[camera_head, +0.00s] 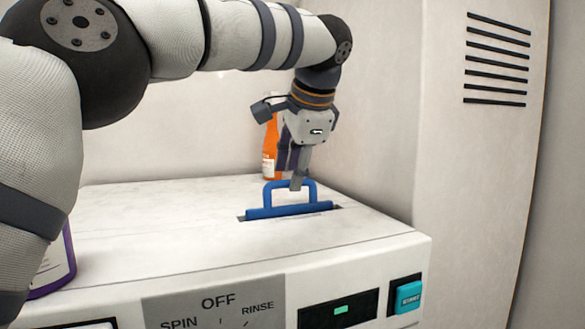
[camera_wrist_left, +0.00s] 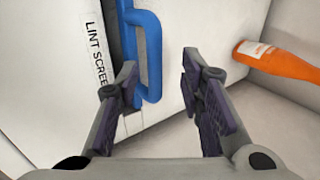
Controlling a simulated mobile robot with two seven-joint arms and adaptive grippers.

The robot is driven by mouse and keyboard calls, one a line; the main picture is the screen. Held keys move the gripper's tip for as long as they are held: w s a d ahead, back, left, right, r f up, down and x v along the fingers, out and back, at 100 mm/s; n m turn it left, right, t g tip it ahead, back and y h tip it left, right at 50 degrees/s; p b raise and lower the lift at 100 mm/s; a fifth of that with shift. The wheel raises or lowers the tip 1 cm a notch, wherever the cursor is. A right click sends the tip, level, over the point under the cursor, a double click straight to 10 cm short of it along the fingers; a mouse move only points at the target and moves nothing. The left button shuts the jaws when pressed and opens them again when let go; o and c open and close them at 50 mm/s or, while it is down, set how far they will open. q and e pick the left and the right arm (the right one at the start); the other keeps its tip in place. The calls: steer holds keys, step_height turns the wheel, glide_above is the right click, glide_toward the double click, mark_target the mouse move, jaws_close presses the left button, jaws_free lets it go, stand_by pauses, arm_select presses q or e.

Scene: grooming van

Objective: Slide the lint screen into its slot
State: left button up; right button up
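The lint screen (camera_head: 292,209) is blue with a looped handle. It sits in the dark slot (camera_head: 335,208) on top of the white machine, with only its top bar and handle showing; the rest is hidden. Its handle (camera_wrist_left: 154,60) also shows in the left wrist view, close beside the left finger. My left gripper (camera_head: 298,182) points down at the handle from above. In the left wrist view its fingers (camera_wrist_left: 160,78) are spread, with a clear gap between the handle and the right finger. My right gripper is not in view.
An orange bottle (camera_head: 270,150) stands at the back of the machine top (camera_head: 150,225), near the wall. A purple-edged container (camera_head: 62,265) is at the left, partly behind my arm. A teal button (camera_head: 408,296) and a dial panel (camera_head: 215,305) are on the front.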

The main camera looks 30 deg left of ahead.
arm_select(q)
steer(key=v, duration=1.2)
stand_by(0.3)
